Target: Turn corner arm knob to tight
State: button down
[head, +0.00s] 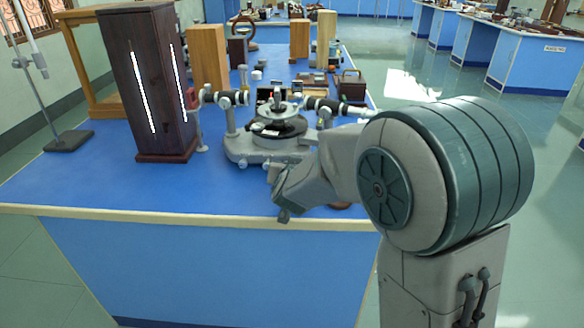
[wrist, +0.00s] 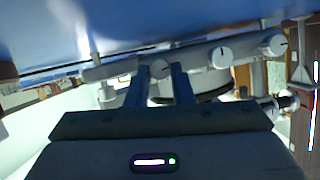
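The spectrometer (head: 268,150) stands on the blue bench, with a dark round table at its middle and a tube on either side. My gripper (head: 284,212) is at its front right, low by the base; its fingertips are hard to make out there. In the wrist view my gripper (wrist: 159,72) has its two fingers apart. A pale round knob (wrist: 159,68) shows between the fingertips; I cannot tell whether they touch it. Two more white knobs with dark marks, a middle one (wrist: 220,57) and an end one (wrist: 275,45), sit along the same grey bar. No knob setting is readable.
A tall dark wooden lamp box (head: 150,85) with lit slits stands left of the spectrometer. A retort stand (head: 68,140) is at the far left. Wooden blocks (head: 208,58) and small boxes stand behind. The bench's front left (head: 110,185) is clear.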

jog(key=shift+f+b, duration=0.25)
jog(key=shift+b, duration=0.6)
jog(key=shift+m+y+b, duration=0.4)
jog(key=shift+b, duration=0.25)
jog(key=shift+r, duration=0.2)
jog(key=c, duration=1.3)
grip_release()
jog(key=shift+o, duration=0.2)
jog(key=shift+s+r, duration=0.1)
jog(key=p+v, duration=0.4)
jog(key=v, duration=0.8)
jog(key=shift+s+r, duration=0.2)
jog(key=shift+s, duration=0.05)
jog(key=shift+s+d, duration=0.1)
jog(key=shift+s, duration=0.45)
